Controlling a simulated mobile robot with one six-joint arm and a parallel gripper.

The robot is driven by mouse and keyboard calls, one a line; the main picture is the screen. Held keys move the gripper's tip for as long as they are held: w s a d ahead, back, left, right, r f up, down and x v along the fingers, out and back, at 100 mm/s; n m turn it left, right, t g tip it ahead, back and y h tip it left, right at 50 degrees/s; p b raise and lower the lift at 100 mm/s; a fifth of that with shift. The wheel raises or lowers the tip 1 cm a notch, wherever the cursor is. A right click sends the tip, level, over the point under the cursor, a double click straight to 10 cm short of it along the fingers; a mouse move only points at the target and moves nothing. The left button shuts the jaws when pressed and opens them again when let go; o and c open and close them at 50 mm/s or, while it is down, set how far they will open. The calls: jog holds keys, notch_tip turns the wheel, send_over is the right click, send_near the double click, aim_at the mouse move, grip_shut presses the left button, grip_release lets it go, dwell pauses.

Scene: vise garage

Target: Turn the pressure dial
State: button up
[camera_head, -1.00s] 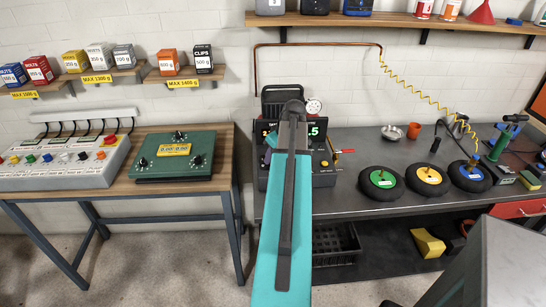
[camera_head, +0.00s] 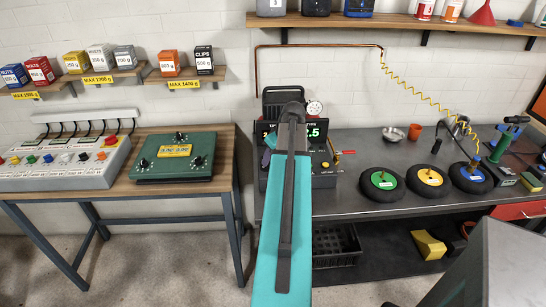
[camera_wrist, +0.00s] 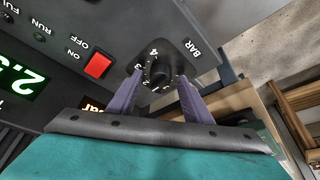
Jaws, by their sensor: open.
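The pressure dial (camera_wrist: 158,74) is a black knob in the wrist view, with numbers around it and the word BAR beside it. It sits on the dark front panel of the machine (camera_head: 325,180), which stands on the grey bench in the head view. My gripper (camera_wrist: 160,80) has two purple fingers, one on each side of the dial. The fingers are open around it; I cannot tell whether they touch it. A green display (camera_head: 317,131) on the machine ends in 2.5.
A red switch (camera_wrist: 98,65) marked ON and OFF is close to the dial. A red-handled valve (camera_head: 345,152) projects at the machine's right. Several wheels (camera_head: 382,183) lie on the bench to the right. A green box (camera_head: 175,155) sits on the left table.

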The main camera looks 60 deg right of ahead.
jog(key=shift+r, duration=0.1)
jog(key=b+v, duration=0.2)
jog(key=v, duration=1.1)
jog(key=shift+r, duration=0.25)
jog(key=shift+s, duration=0.15)
dwell(0.5)
